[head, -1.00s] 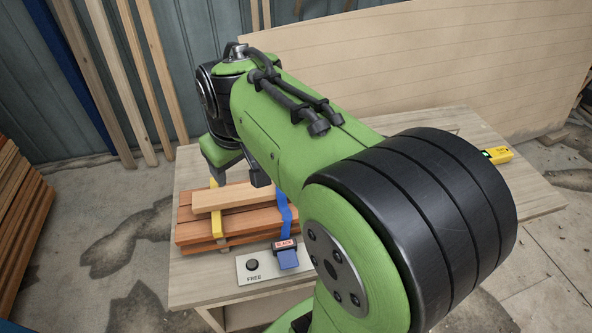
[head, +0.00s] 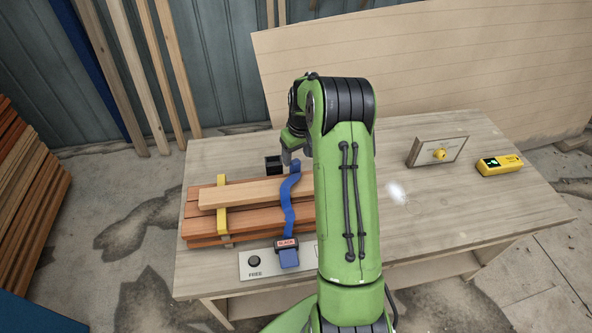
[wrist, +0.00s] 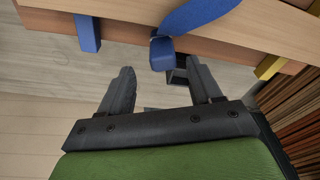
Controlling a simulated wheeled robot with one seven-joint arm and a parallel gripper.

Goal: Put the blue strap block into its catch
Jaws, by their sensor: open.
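The blue strap block (wrist: 161,53) hangs at the end of the blue strap (head: 288,205), on the far side of the plank stack (head: 205,230). My gripper (wrist: 161,68) is open and empty, its fingertips to either side of and just short of the block in the wrist view; I cannot tell whether they touch it. A black open box, seemingly the catch (head: 273,164), stands on the table behind the stack. It shows partly behind the block in the wrist view (wrist: 179,76).
A yellow strap (head: 222,205) also crosses the stack. A panel (head: 255,270) with a black button marked FREE and a labelled buckle (head: 287,246) lie in front. A board with a yellow knob (head: 438,152) and a yellow device (head: 498,165) stand right. The table's right side is mostly clear.

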